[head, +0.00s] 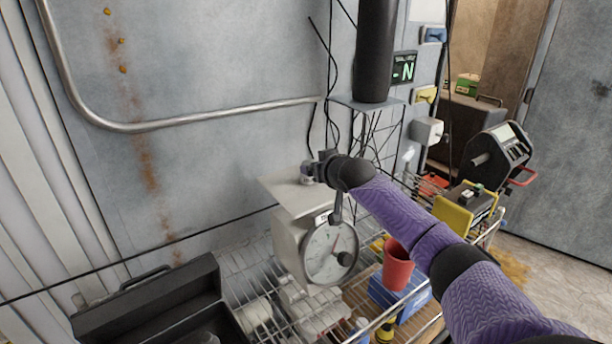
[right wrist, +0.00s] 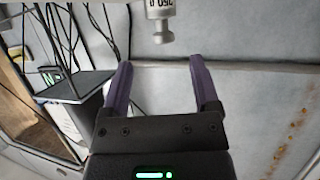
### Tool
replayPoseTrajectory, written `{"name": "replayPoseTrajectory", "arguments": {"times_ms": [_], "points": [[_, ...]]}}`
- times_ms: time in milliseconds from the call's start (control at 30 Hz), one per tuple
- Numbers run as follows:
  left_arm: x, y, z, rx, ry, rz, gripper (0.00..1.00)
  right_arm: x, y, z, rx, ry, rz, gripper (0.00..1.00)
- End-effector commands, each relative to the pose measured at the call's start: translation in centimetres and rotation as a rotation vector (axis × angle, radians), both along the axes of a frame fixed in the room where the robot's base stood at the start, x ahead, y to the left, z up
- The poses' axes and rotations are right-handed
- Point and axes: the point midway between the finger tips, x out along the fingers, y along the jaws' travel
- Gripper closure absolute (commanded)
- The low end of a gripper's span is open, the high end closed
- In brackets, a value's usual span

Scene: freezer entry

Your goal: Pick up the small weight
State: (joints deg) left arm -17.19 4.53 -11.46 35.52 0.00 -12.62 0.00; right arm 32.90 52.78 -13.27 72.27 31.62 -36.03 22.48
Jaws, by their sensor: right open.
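The small weight (head: 307,172) is a grey metal cylinder standing on the flat top of the white dial scale (head: 290,196). In the right wrist view the small weight (right wrist: 160,17) appears upside down, knob and printed label showing, cut off by the top edge. My right gripper (head: 322,163) is beside the weight at the scale's top; its fingers are hard to make out in the head view. In the right wrist view the right gripper (right wrist: 161,62) is open and empty, the weight beyond its fingertips and lined up between them. My left gripper is out of view.
The scale stands on a wire rack (head: 245,265). A red cup (head: 397,266) and a blue box (head: 410,300) are right of it, an open black case (head: 150,305) front left. A metal rail (head: 220,114) runs along the wall behind. Black cables hang behind the scale.

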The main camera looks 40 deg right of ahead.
Motion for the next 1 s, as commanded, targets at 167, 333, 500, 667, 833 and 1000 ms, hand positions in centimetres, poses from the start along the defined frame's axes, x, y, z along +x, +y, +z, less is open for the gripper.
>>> {"name": "replayPoseTrajectory", "arguments": {"times_ms": [167, 333, 500, 667, 833, 1000], "points": [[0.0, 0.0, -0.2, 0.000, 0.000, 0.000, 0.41, 2.0, -0.3, -0.8, 0.003, -0.001, -0.002, 0.21], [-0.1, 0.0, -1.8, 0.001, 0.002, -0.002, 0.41, 4.0, -0.9, -2.0, 0.002, -0.001, -0.001, 0.21], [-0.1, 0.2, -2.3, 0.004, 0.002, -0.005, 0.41, 4.8, -1.2, -2.1, -0.001, 0.000, 0.002, 0.21], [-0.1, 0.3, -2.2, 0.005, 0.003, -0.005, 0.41, 4.8, -1.2, -2.0, -0.003, 0.002, 0.002, 0.21], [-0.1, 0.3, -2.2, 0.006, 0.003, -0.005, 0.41, 4.8, -1.2, -2.0, -0.003, 0.002, 0.002, 0.45], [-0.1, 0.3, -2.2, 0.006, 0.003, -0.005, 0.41, 4.8, -1.2, -2.0, -0.002, 0.002, 0.001, 0.81]]}}
